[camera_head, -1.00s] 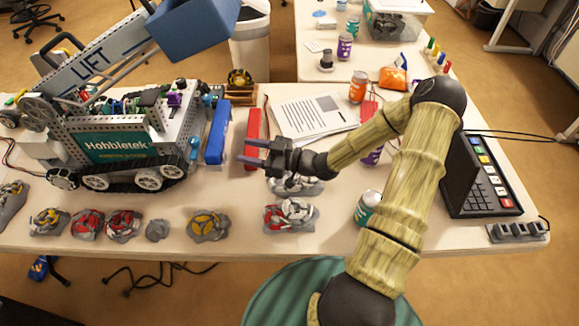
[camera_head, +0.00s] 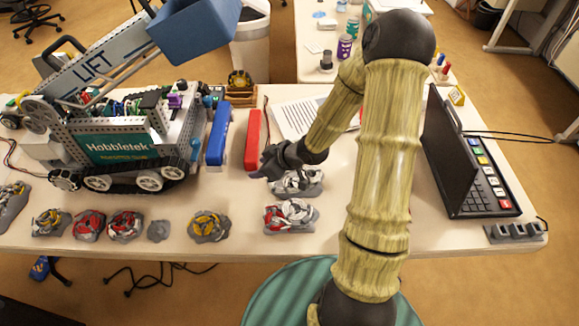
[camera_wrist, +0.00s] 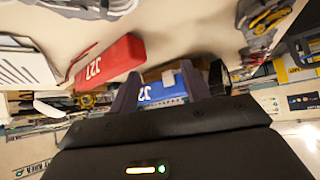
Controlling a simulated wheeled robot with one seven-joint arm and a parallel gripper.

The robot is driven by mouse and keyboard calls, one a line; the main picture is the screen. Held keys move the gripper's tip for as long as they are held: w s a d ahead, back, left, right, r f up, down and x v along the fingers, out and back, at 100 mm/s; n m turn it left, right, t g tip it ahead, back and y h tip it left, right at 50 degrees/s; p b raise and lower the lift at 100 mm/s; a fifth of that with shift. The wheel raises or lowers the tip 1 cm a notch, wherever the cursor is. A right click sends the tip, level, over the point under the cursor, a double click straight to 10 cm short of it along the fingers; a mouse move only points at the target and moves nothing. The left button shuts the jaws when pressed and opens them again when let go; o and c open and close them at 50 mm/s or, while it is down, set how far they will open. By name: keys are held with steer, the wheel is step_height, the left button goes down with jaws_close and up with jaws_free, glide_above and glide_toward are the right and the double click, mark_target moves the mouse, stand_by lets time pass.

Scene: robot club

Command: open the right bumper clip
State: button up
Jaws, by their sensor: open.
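A lift robot with a Hobbletek sign (camera_head: 115,148) stands on tracks at the left of the table. A blue bumper (camera_head: 217,135) lies close to its right end, and a red bumper (camera_head: 253,138) lies to the right of the blue one. I cannot make out a bumper clip clearly. My gripper (camera_head: 264,168) is just right of the red bumper's near end, with nothing visible in it. In the wrist view its open fingers (camera_wrist: 160,88) stand either side of the blue bumper (camera_wrist: 165,90), which lies beyond them. The red bumper (camera_wrist: 108,60) is left of them there.
Grey-based model pieces (camera_head: 291,215) line the table's front edge, and another (camera_head: 297,182) lies near my gripper. Printed papers (camera_head: 300,117) lie behind. A black control box (camera_head: 470,170) stands at the right. The lift's blue bucket (camera_head: 195,28) overhangs the back.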

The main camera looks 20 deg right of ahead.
steer(key=shift+s+d+r+m+h, duration=0.3)
steer(key=shift+s+d+r+h, duration=0.15)
steer(key=shift+d+h, duration=0.15)
steer(key=s+d+r+m+g+h+p, duration=0.1)
steer(key=s+d+r+m+g+h, duration=0.1)
steer(key=s+r+m+h, duration=0.3)
steer(key=s+d+r, duration=0.1)
steer(key=s+r, duration=0.3)
steer(key=s, duration=0.1)
steer(key=shift+m+g, duration=0.4)
steer(key=s+r+m+p, duration=0.1)
steer(key=s+r+p, duration=0.1)
steer(key=r+p, duration=0.2)
steer(key=s+a+r+m+g+p, duration=0.1)
steer(key=s+r+p, duration=0.1)
steer(key=r+p, duration=0.2)
steer(key=v, duration=0.3)
steer(key=shift+a, duration=0.3)
